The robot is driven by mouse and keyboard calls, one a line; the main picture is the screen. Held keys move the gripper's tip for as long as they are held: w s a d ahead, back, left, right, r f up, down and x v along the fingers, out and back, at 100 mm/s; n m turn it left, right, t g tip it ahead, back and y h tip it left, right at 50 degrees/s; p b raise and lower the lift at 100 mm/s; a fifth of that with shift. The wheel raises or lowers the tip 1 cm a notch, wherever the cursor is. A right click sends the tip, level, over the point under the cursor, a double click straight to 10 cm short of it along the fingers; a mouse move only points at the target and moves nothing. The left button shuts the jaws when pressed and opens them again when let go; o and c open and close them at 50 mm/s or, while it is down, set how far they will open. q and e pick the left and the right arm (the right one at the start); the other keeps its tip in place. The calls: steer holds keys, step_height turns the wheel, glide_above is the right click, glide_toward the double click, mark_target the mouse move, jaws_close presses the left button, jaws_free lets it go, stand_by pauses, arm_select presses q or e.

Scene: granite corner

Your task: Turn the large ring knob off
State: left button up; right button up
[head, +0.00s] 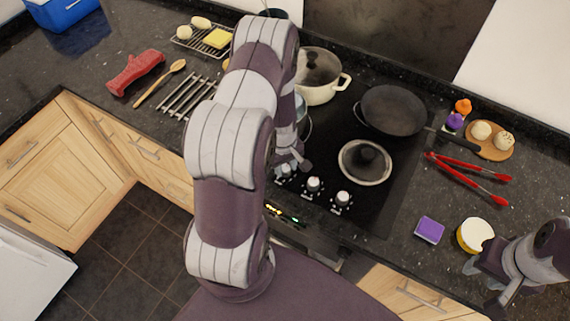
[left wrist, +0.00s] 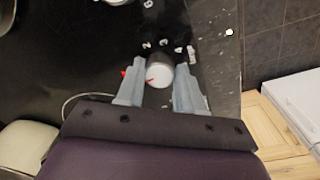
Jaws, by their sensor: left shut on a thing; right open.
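A row of white knobs sits along the front of the black cooktop (head: 375,205). Two show clearly in the head view, a middle knob (head: 313,184) and a right knob (head: 342,198). My left gripper (head: 293,166) is at the leftmost knob, which it partly hides. In the left wrist view, my left gripper (left wrist: 158,88) is shut on this white knob (left wrist: 160,74), one finger on each side. A red mark shows on the knob's left side. My right gripper (head: 480,286) is open and empty above the counter at lower right.
A cream pot (head: 318,94), a dark frying pan (head: 392,110) and a lidded pan (head: 365,164) stand on the cooktop. Red tongs (head: 470,181), a purple sponge (head: 430,230) and a yellow-sided round tub (head: 474,235) lie to the right.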

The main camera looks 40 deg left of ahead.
mark_target(283, 169)
arm_select(q)
steer(key=o, duration=1)
steer(key=shift+o, duration=0.2)
step_height(283, 169, up, 13)
steer(key=b, duration=0.2)
steer(key=shift+s+a+f, duration=0.15)
steer(key=shift+s, duration=0.1)
steer(key=s+d+r+m+b, duration=0.2)
steer(key=s+d+m+b, duration=0.2)
steer(key=s+d+m, duration=0.3)
steer(key=d+m, duration=0.5)
steer(key=d, duration=0.1)
steer(key=shift+d+r+m+t, duration=0.2)
steer(key=shift+d+m+t, duration=0.05)
steer(key=shift+m+t, duration=0.15)
